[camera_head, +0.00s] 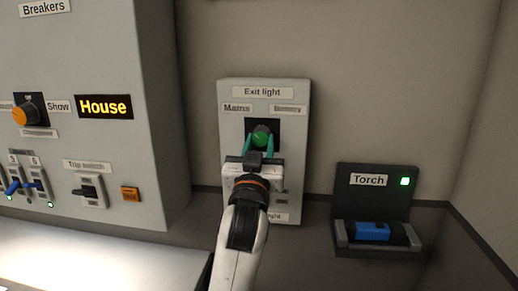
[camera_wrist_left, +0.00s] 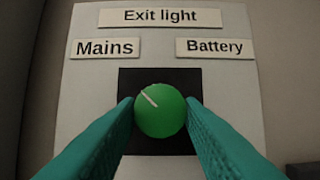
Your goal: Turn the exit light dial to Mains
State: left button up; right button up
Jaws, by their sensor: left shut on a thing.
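The exit light dial (camera_head: 261,137) is a round green knob on a black square plate, on a pale wall panel (camera_head: 296,150). The dial (camera_wrist_left: 160,110) fills the middle of the left wrist view, and its white pointer line slants up and left, toward the Mains label (camera_wrist_left: 106,48). The Battery label (camera_wrist_left: 214,47) is at the upper right. My left gripper (camera_head: 260,145) has its teal fingers shut on the dial, one on each side. The gripper and arm hide part of the lower panel. My right gripper is not in view.
A large grey breaker cabinet (camera_head: 155,120) stands at the left, with an orange knob (camera_head: 26,115) and a display reading House (camera_head: 104,106). A torch in a dark holder (camera_head: 374,192) sits at the right with a green light. The wall between panel and cabinet is bare.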

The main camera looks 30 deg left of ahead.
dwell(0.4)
pick_arm(q)
jog(key=o, duration=1)
jog(key=b+v, duration=0.1)
jog(key=v, duration=0.6)
jog(key=shift+s+b, duration=0.2)
jog(key=shift+b, duration=0.2)
jog(key=shift+d+f, duration=0.15)
